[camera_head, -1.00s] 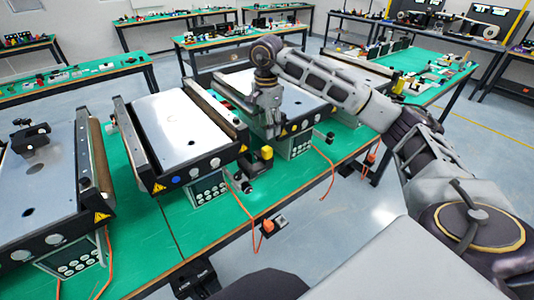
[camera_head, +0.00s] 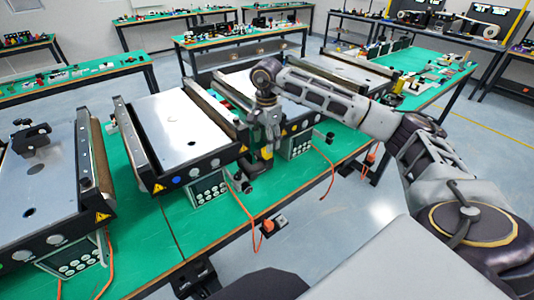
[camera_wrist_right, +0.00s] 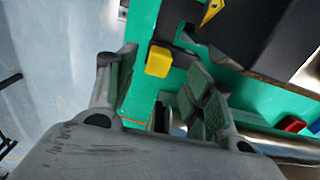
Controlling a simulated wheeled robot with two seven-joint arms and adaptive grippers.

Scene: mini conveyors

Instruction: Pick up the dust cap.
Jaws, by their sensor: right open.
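A small yellow block-like piece (camera_head: 266,153), the likeliest dust cap, is on a black part at the green table's edge, between two conveyors. I cannot tell for sure that it is the cap. In the right wrist view the yellow piece (camera_wrist_right: 158,60) shows just ahead of the gap between my fingers, beside the black part. My right gripper (camera_wrist_right: 160,72) is open, with a finger to each side of that gap and nothing held. In the head view the right gripper (camera_head: 264,143) hangs down over the yellow piece and partly covers it. My left gripper is not in view.
A mini conveyor (camera_head: 180,130) stands left of the gripper, and another (camera_head: 310,100) stands behind and right. A further conveyor (camera_head: 40,190) is at far left. Orange cables (camera_head: 238,200) hang over the table's front edge. A red part (camera_wrist_right: 292,125) is right of my fingers.

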